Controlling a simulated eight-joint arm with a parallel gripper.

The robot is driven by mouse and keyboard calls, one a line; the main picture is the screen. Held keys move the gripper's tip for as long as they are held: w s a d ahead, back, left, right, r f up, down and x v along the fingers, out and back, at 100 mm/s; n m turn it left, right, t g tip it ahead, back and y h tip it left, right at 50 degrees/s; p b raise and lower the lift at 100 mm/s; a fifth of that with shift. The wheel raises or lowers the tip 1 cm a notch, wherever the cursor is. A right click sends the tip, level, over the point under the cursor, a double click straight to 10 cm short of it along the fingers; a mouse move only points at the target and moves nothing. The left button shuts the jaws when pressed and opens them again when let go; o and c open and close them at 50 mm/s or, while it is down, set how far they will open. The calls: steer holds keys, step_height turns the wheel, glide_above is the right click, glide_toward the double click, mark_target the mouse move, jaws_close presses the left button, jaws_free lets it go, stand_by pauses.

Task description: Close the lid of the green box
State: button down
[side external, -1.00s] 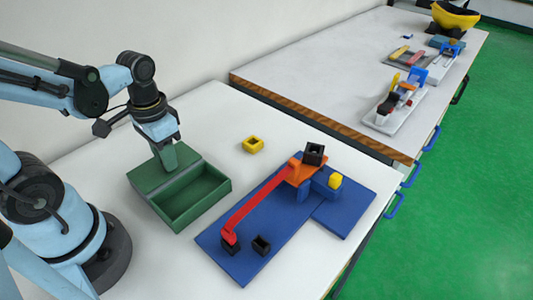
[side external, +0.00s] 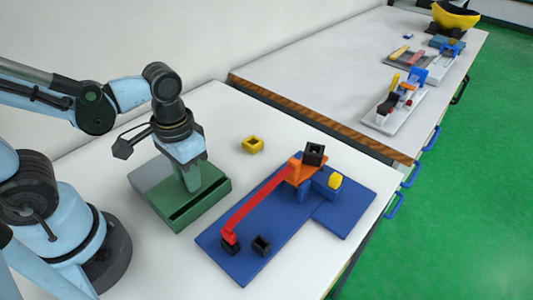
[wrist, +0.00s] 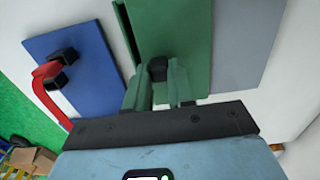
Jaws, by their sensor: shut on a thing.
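The green box (side external: 207,209) stands on the white table in the side view. Its flat green lid (side external: 164,196) lies level over most of the box, with a narrow dark gap along the right side. The lid also shows in the wrist view (wrist: 195,30), with the gap beside the box's left rim there. My gripper (side external: 190,184) points down at the lid. In the wrist view its fingers (wrist: 160,80) are closed at a dark knob (wrist: 157,68) on the lid; the fingers partly hide the grip.
A grey plate (side external: 150,172) lies left of the lid. A yellow square block (side external: 253,145) lies behind the box. A blue board (side external: 260,232) with a red ramp (side external: 255,208) stands close on the right. A second table (side external: 320,75) with other items is behind.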

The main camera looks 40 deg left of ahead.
steer(key=shift+d, duration=1.05)
steer(key=c, duration=1)
jaws_free()
steer(key=shift+o, duration=0.2)
steer(key=shift+a, duration=0.1)
steer(key=shift+r, duration=0.1)
step_height(320, 180, up, 12)
steer(key=shift+w, duration=0.1)
steer(key=w+a+f+t, duration=0.4)
steer(key=w+a+t, duration=0.2)
steer(key=t, duration=0.1)
steer(key=shift+w, duration=0.4)
